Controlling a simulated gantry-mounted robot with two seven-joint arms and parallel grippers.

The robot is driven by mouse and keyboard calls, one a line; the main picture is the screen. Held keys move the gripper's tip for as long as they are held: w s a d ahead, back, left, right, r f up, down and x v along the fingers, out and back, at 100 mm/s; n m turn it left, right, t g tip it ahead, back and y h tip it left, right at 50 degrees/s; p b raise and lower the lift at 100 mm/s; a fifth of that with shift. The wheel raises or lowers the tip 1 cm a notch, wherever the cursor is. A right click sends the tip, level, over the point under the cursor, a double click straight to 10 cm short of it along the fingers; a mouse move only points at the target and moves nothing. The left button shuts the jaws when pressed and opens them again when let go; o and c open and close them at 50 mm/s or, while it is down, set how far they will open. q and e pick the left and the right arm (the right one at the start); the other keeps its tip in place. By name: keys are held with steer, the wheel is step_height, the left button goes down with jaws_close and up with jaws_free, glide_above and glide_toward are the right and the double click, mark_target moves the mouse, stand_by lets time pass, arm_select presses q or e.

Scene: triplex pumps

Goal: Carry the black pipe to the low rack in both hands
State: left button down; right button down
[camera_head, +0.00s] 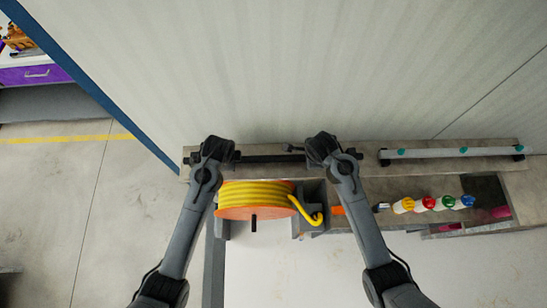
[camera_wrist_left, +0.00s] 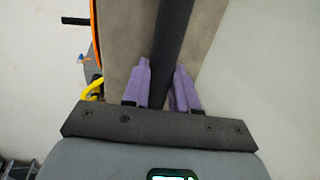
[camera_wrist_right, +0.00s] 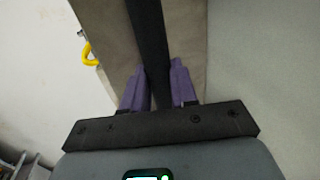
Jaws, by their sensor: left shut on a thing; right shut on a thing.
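The black pipe (camera_head: 270,158) lies level along the back of a shelf against the wall in the head view. My left gripper (camera_head: 228,152) is shut on it near its left part; in the left wrist view the pipe (camera_wrist_left: 176,45) runs between the purple fingers (camera_wrist_left: 162,88). My right gripper (camera_head: 312,150) is shut on it farther right; in the right wrist view the pipe (camera_wrist_right: 148,40) passes between the fingers (camera_wrist_right: 158,88). I cannot tell whether the pipe touches the shelf. Which structure is the low rack is unclear.
An orange reel with yellow hose (camera_head: 254,196) sits just below the pipe, between my arms. Several colored-cap bottles (camera_head: 436,204) stand on the right. A grey pipe with teal marks (camera_head: 430,153) lies on the shelf (camera_head: 365,168). Open floor (camera_head: 60,210) is at left.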

arm_select(q)
steer(key=shift+r, duration=0.2)
arm_select(e)
steer(key=shift+r, duration=0.25)
